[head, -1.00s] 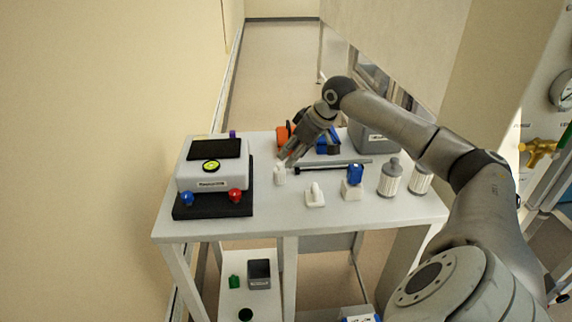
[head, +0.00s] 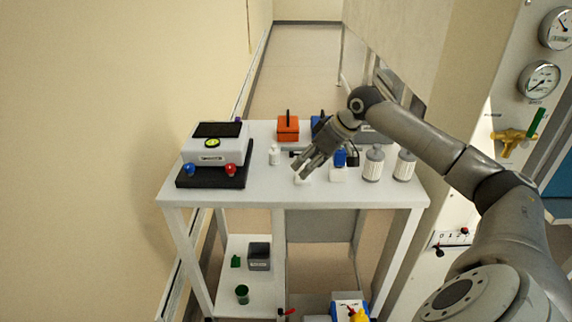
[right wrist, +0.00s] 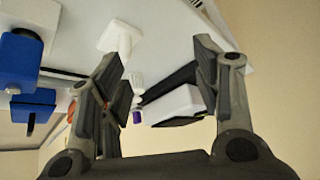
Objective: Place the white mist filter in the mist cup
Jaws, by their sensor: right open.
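My right gripper (head: 304,168) is open and empty, pointing down over the front middle of the white table. A small white piece with a flat square base and a short stem (right wrist: 120,40) shows beyond the open fingers (right wrist: 158,60) in the right wrist view. In the head view this white piece (head: 303,180) is partly hidden by my fingertips. A small white bottle-like piece (head: 275,156) stands to its left. I cannot tell which of these is the mist filter. No cup is clearly marked as the mist cup; a green cup (head: 242,294) stands on the lower shelf.
A white device on a black base (head: 212,160) takes up the table's left side. An orange box (head: 288,128) stands behind. A blue-topped white piece (head: 339,173) and two grey-white bottles (head: 373,165) stand to the right. A dark square container (head: 259,256) is on the lower shelf.

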